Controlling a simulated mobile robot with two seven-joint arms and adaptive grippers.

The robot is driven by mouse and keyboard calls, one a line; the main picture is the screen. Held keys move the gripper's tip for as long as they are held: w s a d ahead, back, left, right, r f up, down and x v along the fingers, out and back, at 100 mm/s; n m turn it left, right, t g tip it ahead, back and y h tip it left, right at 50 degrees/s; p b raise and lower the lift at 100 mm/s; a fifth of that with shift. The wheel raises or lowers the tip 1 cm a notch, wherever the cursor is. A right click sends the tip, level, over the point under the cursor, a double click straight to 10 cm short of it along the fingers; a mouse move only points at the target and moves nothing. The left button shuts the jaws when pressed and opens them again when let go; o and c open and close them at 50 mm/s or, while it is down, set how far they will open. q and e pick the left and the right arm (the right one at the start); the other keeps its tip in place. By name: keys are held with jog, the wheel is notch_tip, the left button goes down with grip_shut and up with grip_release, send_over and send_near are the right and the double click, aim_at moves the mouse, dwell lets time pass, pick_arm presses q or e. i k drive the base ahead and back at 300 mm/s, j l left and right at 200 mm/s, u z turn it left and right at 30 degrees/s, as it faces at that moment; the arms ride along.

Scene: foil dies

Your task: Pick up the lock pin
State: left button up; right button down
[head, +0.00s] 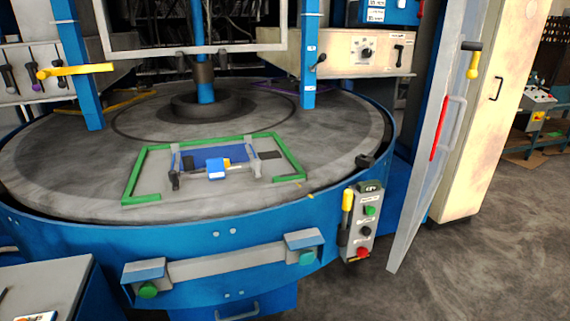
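No part labelled as the lock pin shows, and I cannot tell for sure which item it is. A yellow-handled pin (347,200) stands upright at the left side of the grey control box (367,208) on the turntable's front rim. A second yellow handle with a black top (473,61) is on the open door at the right. A yellow lever (75,71) sticks out near the left blue post. Neither of my grippers is in view.
A round grey turntable (60,165) in a blue housing carries a green frame (141,165) around a small fixture with a blue block (216,168). The open door (430,165) stands at the right. A grey-topped cabinet (45,283) is at lower left. Floor at lower right is clear.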

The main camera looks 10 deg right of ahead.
aim_at(347, 202)
jog(key=i+l, duration=0.25)
jog(key=l, duration=0.15)
jog(key=i+l+u, duration=0.15)
jog(key=i+l, duration=0.3)
jog(key=l, duration=0.35)
jog(key=l+u, duration=0.2)
jog(key=l, duration=0.75)
jog(key=k+l, duration=0.1)
jog(key=l, duration=0.65)
jog(key=k+l+u, duration=0.1)
jog(key=l, duration=0.3)
jog(key=k, duration=0.05)
